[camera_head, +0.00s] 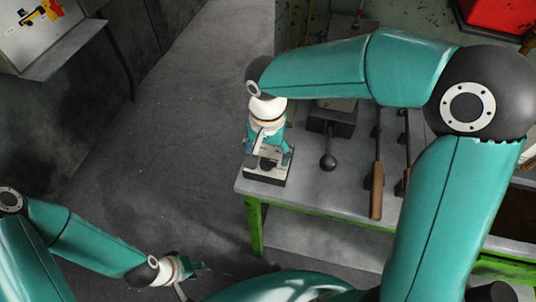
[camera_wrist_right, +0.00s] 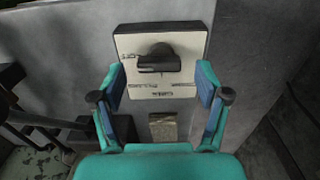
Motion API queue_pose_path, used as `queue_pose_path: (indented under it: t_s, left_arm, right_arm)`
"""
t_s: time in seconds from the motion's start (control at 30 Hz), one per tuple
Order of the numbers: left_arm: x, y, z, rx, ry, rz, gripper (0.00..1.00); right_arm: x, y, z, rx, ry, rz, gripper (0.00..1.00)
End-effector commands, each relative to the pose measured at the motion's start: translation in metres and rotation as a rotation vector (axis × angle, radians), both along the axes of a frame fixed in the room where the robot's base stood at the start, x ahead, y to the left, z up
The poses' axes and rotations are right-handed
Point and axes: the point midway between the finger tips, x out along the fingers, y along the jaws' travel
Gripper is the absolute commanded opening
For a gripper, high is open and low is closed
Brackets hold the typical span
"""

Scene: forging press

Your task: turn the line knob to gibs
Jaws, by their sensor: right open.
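The line knob (camera_wrist_right: 159,58) is a dark knob with a bar-shaped grip lying crosswise in the right wrist view. It sits on a cream plate (camera_wrist_right: 180,91) with small markings too blurred to read, so I cannot tell which one it points to. In the head view the plate (camera_head: 254,177) is on a dark box at the table's near left corner. My right gripper (camera_head: 268,157) is over it. In the wrist view its open fingers (camera_wrist_right: 161,74) are on either side of the knob, apart from it. My left gripper (camera_head: 198,267) is low, off the table.
The grey table (camera_head: 340,190) has green legs. Right of the plate stand a black ball-topped lever (camera_head: 328,161) and a wooden-handled lever (camera_head: 377,190). A red box (camera_head: 495,14) is at the back right. The floor left of the table is clear.

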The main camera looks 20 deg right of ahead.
Motion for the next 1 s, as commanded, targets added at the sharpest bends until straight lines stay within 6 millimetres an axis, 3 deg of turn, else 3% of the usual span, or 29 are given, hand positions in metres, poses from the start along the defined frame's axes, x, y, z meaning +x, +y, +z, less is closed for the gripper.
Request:
queue_pose_path:
  t_s: [0.13, 0.47, 0.8, 1.0]
  left_arm:
    - [0.0000, 0.0000, 0.0004, 0.000, 0.000, 0.000, 0.40]
    - [0.0000, 0.0000, 0.0004, 0.000, 0.000, 0.000, 0.40]
    - [0.0000, 0.0000, 0.0004, 0.000, 0.000, 0.000, 0.40]
    - [0.0000, 0.0000, 0.0002, 0.000, 0.000, 0.000, 0.40]
  right_arm:
    - [-0.0006, -0.0004, -0.0111, 0.000, 0.001, 0.001, 0.75]
    - [-0.0004, -0.0004, -0.0136, 0.001, 0.001, 0.000, 0.73]
    - [-0.0004, -0.0002, -0.0133, 0.001, 0.001, 0.000, 0.17]
    - [-0.0001, -0.0004, -0.0133, -0.001, 0.001, 0.009, 0.15]
